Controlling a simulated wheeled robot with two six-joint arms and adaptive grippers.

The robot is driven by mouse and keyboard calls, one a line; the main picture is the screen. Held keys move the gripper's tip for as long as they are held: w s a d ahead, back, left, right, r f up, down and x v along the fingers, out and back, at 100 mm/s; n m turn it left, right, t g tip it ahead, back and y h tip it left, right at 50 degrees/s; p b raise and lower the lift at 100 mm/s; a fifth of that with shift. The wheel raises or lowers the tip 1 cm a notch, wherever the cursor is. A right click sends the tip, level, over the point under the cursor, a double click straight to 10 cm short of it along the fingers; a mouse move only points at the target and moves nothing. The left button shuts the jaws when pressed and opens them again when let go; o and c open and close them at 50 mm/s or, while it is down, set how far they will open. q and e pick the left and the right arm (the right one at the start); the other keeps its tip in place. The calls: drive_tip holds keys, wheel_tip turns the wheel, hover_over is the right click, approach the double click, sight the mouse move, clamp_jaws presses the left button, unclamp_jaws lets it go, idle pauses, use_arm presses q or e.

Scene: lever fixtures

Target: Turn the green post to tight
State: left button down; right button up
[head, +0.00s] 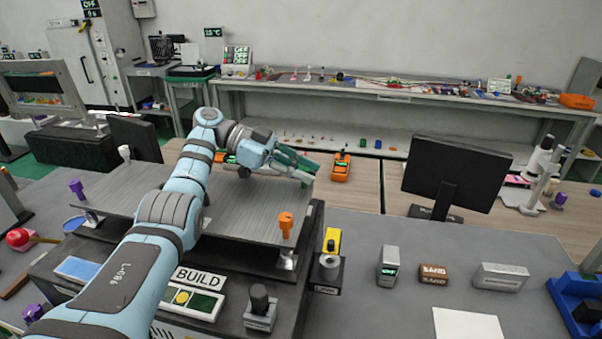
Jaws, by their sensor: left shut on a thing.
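A raised grey platform (235,205) carries coloured posts near its corners. An orange post (286,224) stands at the front right, a purple post (77,188) at the left and a white post (124,152) at the back left. My left gripper (302,171) is at the platform's back right corner, reached across from the front. It is shut on the green post there; green shows at the jaws, but the post is mostly hidden and its turn angle cannot be read. My right gripper is out of view.
A BUILD panel (195,290) and a black-knobbed fixture (260,308) sit in front of the platform. A yellow-topped fixture (331,245) stands close to its right. A dark monitor (455,175) stands further right. The grey table between has some free room.

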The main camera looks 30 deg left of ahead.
use_arm(q)
drive_tip(key=shift+f, duration=0.15)
drive_tip(key=c, duration=1.5)
unclamp_jaws()
drive_tip(key=shift+d, duration=0.15)
drive_tip(key=shift+o, duration=0.2)
wheel_tip(320, 180, up, 10)
drive_tip(key=shift+d+r, duration=0.1)
drive_tip(key=shift+r, duration=0.05)
